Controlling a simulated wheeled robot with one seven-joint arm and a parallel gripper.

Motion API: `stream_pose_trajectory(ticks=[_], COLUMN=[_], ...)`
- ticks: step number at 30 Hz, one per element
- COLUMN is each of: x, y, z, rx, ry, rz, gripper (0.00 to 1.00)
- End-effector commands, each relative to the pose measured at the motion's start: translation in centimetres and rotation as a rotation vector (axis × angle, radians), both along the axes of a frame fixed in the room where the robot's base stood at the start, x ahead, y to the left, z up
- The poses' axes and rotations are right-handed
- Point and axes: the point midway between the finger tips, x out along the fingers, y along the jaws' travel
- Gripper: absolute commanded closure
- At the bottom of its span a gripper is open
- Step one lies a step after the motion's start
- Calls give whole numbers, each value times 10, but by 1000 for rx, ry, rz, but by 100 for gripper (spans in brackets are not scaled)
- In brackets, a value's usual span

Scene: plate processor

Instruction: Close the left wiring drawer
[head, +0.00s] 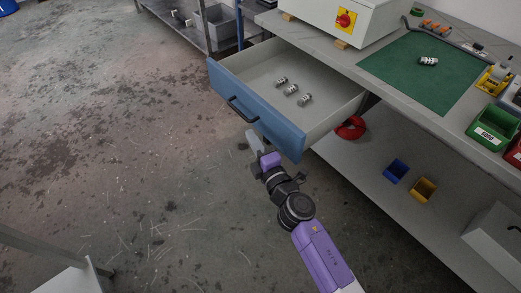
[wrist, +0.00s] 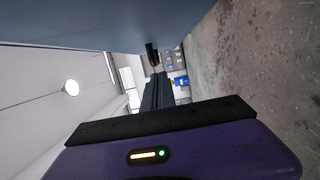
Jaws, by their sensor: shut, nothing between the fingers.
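The drawer (head: 335,88) is pulled out from under the workbench, with its blue front (head: 285,132) facing lower left. It has a dark bar handle (head: 243,110). Three small metal connectors lie inside, one of them the middle connector (head: 291,90). My gripper (head: 251,137) is shut and empty, low in front of the drawer front and just below the handle. In the wrist view the shut fingers (wrist: 157,92) point ahead beside the blue drawer front (wrist: 110,22). I cannot tell whether they touch it.
The workbench holds a green mat (head: 410,70), a cabinet with a red and yellow switch (head: 344,20) and a green bin (head: 493,128). The lower shelf holds a red coil (head: 351,128), a blue bin (head: 395,171) and a yellow bin (head: 423,189). The floor left of the drawer is clear.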

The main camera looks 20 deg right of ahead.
Motion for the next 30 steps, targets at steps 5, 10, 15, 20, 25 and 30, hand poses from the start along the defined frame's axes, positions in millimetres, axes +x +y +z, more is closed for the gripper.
stream_pose_trajectory(ticks=[5,10,15,20,25,30], x=[16,20,21,21,21,24], y=[-19,-33,-38,-38,-38,-48], z=[2,0,0,0,0,1], rx=[0,1,1,1,1,2], ry=[1,0,1,1,0,0], rz=[-4,0,-1,0,0,-3], gripper=[100,100,100,100,100,100])
